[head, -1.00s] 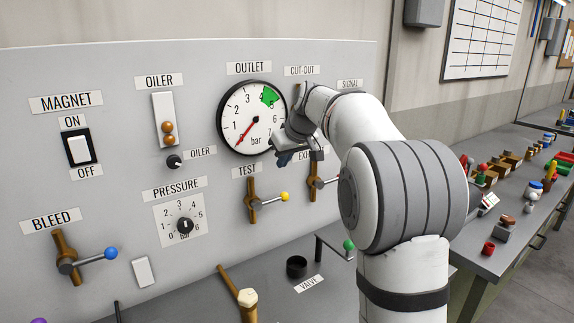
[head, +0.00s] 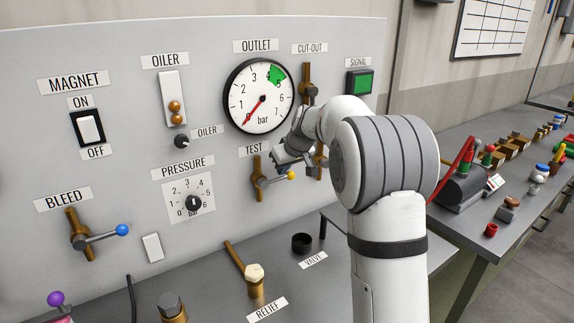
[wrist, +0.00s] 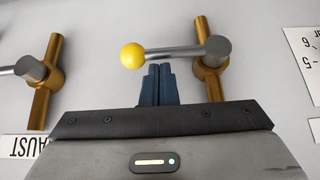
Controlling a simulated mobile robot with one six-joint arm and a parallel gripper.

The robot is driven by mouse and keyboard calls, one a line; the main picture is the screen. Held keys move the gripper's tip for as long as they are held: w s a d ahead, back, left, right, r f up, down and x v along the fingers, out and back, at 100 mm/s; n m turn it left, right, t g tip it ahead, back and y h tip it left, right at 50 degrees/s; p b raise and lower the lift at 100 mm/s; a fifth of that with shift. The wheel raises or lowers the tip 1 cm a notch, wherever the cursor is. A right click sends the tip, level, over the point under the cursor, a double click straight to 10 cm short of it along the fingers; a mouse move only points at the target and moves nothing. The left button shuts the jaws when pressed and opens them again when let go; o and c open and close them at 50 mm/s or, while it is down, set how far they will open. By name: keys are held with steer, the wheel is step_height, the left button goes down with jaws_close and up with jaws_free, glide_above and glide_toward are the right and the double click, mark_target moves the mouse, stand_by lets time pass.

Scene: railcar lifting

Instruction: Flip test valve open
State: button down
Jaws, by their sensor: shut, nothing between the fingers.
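The test valve (head: 258,180) is a brass vertical pipe on the grey panel under the TEST label. Its grey lever (wrist: 178,53) with a yellow ball (head: 291,176) sticks out sideways to the right in the head view. In the wrist view, which shows the panel upside down, the yellow ball (wrist: 133,56) is at the left and the brass pipe at the right. My gripper (wrist: 158,68) has its blue fingers shut and empty, right beside the lever between ball and pipe. I cannot tell whether they touch it. In the head view my gripper (head: 278,160) is just above the lever.
The exhaust valve (wrist: 44,80) is close beside, partly hidden by my arm in the head view. The outlet gauge (head: 259,96) is above, its needle near zero. The bleed valve (head: 79,230) is at the left. A bench with a black cup (head: 302,243) lies below.

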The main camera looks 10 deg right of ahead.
mark_target(287, 176)
steer(key=f+y+b, duration=0.1)
steer(key=f+m+g+y+b, duration=0.1)
steer(key=d+f+y+b, duration=0.1)
steer(key=shift+w+d+f, duration=0.1)
steer(key=shift+w, duration=0.15)
steer(key=s+a+f+m+g+y+b, duration=0.1)
steer(key=a+f+m+g+y+b, duration=0.1)
steer(key=f+y+b, duration=0.5)
steer(key=shift+s+a+m+y+b, duration=0.2)
steer(key=shift+a+m+y+b, duration=0.5)
steer(key=shift+m+y+b, duration=0.7)
steer(key=shift+a+f, duration=0.1)
